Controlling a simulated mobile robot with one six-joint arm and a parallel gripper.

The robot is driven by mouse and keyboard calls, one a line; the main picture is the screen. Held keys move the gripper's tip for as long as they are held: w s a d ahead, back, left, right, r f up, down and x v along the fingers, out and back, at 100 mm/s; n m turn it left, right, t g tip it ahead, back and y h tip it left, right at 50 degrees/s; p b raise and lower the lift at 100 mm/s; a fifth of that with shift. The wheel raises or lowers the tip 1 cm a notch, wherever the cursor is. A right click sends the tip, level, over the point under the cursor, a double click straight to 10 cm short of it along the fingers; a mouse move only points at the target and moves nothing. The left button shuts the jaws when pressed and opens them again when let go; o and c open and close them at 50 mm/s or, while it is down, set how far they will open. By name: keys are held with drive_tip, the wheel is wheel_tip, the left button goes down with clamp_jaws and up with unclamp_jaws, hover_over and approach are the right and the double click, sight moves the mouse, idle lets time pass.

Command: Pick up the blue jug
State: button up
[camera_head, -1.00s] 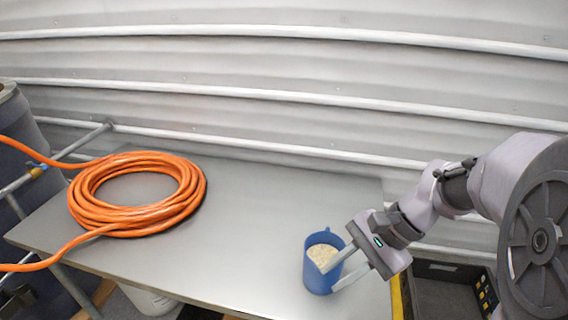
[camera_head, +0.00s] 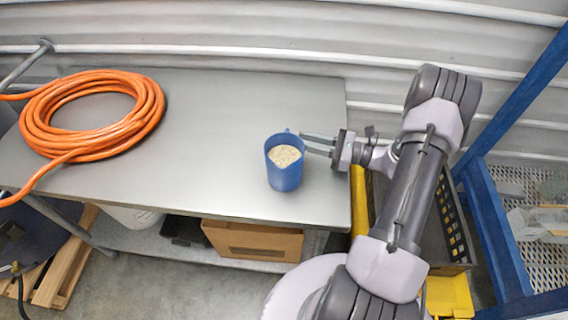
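The blue jug (camera_head: 285,178) stands upright near the front right of the grey metal table (camera_head: 220,120). It holds a pale, grainy material (camera_head: 284,156) near its rim. My gripper (camera_head: 304,141) reaches in from the right, with its fingertips close to the jug's upper right side. The two fingers look apart, with nothing visibly held between them. I cannot tell whether a fingertip touches the jug. The jug's handle is not clearly visible; a small blue part shows at the back of the rim.
A coiled orange hose (camera_head: 95,143) lies on the table's left side. A cardboard box (camera_head: 252,240) and a white bucket (camera_head: 133,217) are below the table. A dark crate (camera_head: 440,225), yellow parts and a blue frame (camera_head: 497,230) stand to the right. The table's middle is clear.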

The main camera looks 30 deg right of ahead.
sight(287, 135)
drive_tip(key=b+x, duration=0.1)
drive_tip(key=x, duration=0.5)
drive_tip(key=shift+w+r, duration=0.1)
drive_tip(key=shift+w, duration=0.1)
drive_tip(key=shift+d, duration=0.1)
clamp_jaws()
idle(1.0)
